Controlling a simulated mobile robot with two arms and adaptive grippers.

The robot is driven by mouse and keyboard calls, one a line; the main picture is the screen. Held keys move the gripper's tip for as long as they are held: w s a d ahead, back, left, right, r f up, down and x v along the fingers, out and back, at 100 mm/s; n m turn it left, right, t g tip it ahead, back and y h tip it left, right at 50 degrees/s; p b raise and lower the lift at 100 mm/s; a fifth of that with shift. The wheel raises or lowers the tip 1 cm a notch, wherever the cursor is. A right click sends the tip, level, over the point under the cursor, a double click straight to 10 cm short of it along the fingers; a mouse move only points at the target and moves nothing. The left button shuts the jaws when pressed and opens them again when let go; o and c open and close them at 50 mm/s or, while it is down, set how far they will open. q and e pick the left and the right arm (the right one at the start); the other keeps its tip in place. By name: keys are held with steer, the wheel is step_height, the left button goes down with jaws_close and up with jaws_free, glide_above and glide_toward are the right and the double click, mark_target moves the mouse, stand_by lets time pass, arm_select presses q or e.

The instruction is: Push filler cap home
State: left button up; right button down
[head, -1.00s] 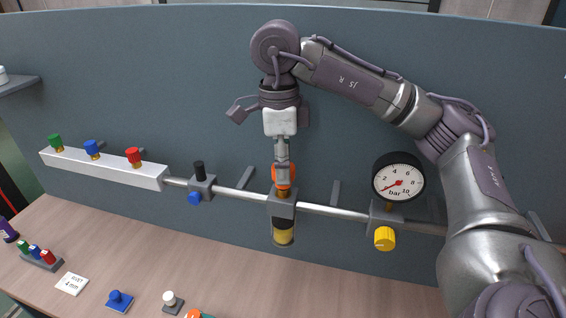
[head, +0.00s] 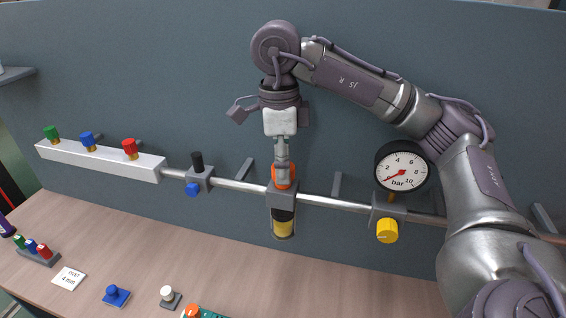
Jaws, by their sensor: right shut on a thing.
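The orange filler cap (head: 284,176) is at the top of the grey block (head: 282,194) on the pipe. A clear bowl with yellow contents (head: 283,228) hangs under that block. My right gripper (head: 283,168) points straight down and is shut on the orange cap, with its fingers partly covering it. The cap's lower edge meets the top of the block. Whether it is fully seated I cannot tell. My left gripper does not show.
A pressure gauge (head: 401,168) and a yellow knob (head: 387,231) are on the pipe at right. A black-topped valve (head: 197,162) with a blue knob is at left. A white manifold (head: 95,163) carries green, blue and red caps. Small parts lie on the wooden bench (head: 150,245).

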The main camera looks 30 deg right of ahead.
steer(key=shift+f, duration=0.1)
steer(key=c, duration=0.5)
jaws_free()
steer(key=shift+w+d, duration=0.1)
